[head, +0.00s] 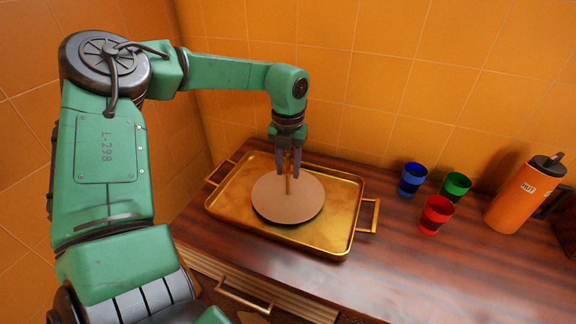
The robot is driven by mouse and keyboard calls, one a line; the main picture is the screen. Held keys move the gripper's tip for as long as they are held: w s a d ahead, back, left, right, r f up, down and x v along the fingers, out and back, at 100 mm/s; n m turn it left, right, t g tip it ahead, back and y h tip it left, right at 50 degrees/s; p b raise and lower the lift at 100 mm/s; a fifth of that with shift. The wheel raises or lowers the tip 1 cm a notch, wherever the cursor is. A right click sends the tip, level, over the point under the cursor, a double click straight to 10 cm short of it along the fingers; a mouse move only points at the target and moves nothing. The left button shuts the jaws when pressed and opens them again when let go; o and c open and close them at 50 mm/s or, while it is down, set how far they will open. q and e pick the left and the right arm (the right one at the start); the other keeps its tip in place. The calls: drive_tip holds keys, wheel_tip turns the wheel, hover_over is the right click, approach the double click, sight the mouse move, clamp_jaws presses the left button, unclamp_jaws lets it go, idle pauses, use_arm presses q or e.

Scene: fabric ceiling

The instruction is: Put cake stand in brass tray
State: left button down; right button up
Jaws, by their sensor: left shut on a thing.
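The cake stand (288,205) is a round, light brown disc with a thin upright post in its middle. It is inside the outline of the brass tray (342,232), near the tray's centre. A dark shadow shows under its near edge, and I cannot tell whether it rests on the tray floor or hangs just above it. My left gripper (289,177) points down from above and is shut on the stand's central post. The brass tray is a shallow golden rectangle with a handle at each end, lying on the wooden counter. My right gripper is not in view.
A blue cup (412,180), a green cup (455,186) and a red cup (435,215) stand right of the tray. An orange bottle (523,196) stands farther right. Orange tiled walls close off the back and left. The counter's (400,270) front right is clear.

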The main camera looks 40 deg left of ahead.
use_arm(q)
drive_tip(key=shift+f, duration=0.1)
drive_tip(key=c, duration=0.5)
unclamp_jaws()
drive_tip(key=shift+r, duration=0.75)
wheel_tip(320, 180, up, 11)
drive_tip(key=shift+f+b, duration=0.1)
drive_tip(key=shift+b, duration=0.45)
